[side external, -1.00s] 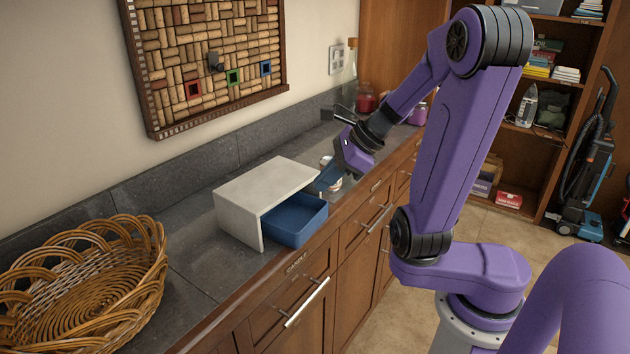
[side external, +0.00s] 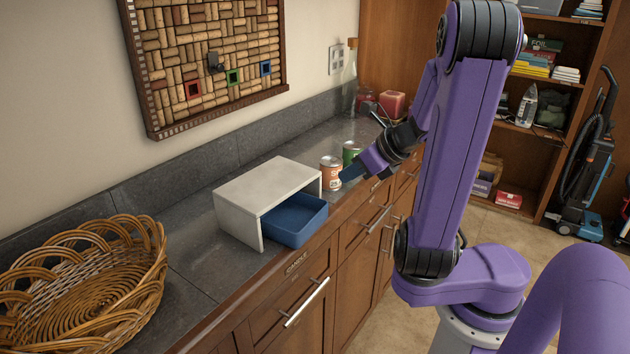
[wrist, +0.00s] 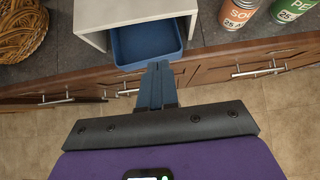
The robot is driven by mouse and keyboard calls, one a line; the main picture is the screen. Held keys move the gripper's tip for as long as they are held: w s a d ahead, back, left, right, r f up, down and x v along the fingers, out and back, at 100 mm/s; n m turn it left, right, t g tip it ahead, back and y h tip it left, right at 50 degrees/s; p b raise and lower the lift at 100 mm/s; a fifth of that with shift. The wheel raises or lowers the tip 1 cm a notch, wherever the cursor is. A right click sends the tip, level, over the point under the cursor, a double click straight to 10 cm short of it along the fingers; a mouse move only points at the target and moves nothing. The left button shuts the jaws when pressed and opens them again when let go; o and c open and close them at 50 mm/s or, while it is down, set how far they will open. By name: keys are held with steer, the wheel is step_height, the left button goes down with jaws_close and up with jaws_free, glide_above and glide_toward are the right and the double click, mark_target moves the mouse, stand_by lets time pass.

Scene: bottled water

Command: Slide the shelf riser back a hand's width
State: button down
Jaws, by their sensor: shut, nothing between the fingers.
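The white shelf riser (side external: 262,186) stands on the dark counter like an upturned U, its open side toward the counter's front edge. It also shows at the top of the wrist view (wrist: 92,18). A blue bin (side external: 296,222) sits partly under it and sticks out at the front; the wrist view also shows this bin (wrist: 147,42). My gripper (side external: 347,174) is shut and empty, to the right of the riser and apart from it, near the counter's front edge. In the wrist view its blue fingers (wrist: 158,70) are together, pointing toward the bin's front.
An orange-labelled can (side external: 330,173) and a green can (side external: 351,153) stand right of the riser, close to my gripper. A wicker basket (side external: 150,270) fills the left of the counter. A glass bottle (side external: 349,85) stands at the back right. Bare counter lies behind the riser.

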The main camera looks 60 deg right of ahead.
mark_target(276, 172)
steer(key=w+f, duration=0.5)
steer(key=w, duration=0.4)
steer(key=shift+w+f, duration=0.15)
stand_by(0.4)
steer(key=w, duration=1)
steer(key=shift+w, duration=0.2)
